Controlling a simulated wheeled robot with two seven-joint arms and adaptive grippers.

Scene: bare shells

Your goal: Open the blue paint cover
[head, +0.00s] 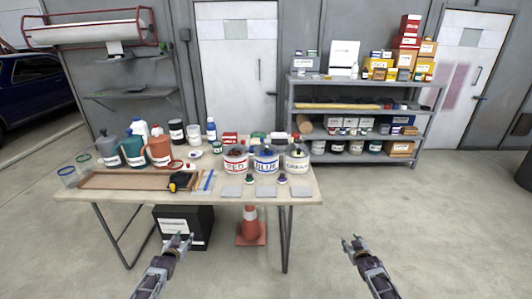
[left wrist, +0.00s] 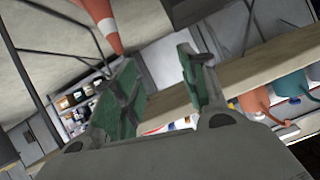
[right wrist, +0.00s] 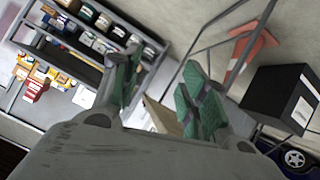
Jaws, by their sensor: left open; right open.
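The blue paint can (head: 266,163), labelled BLUE, stands on the table between the red paint can (head: 235,163) and the can labelled CREAM or similar (head: 296,162). A dark knob-like part shows at the top of the blue can; its cover looks in place. My left gripper (head: 179,240) is open and empty, low in front of the table; its green-padded fingers show apart in the left wrist view (left wrist: 160,85). My right gripper (head: 353,241) is open and empty, over the floor right of the table; its fingers show apart in the right wrist view (right wrist: 160,85).
The table (head: 120,196) also carries several bottles and a tape-measure-like tool (head: 180,182). A black box (head: 184,226) and an orange cone (head: 250,230) stand below. A loaded shelf (head: 350,92) stands behind right. The floor at right is clear.

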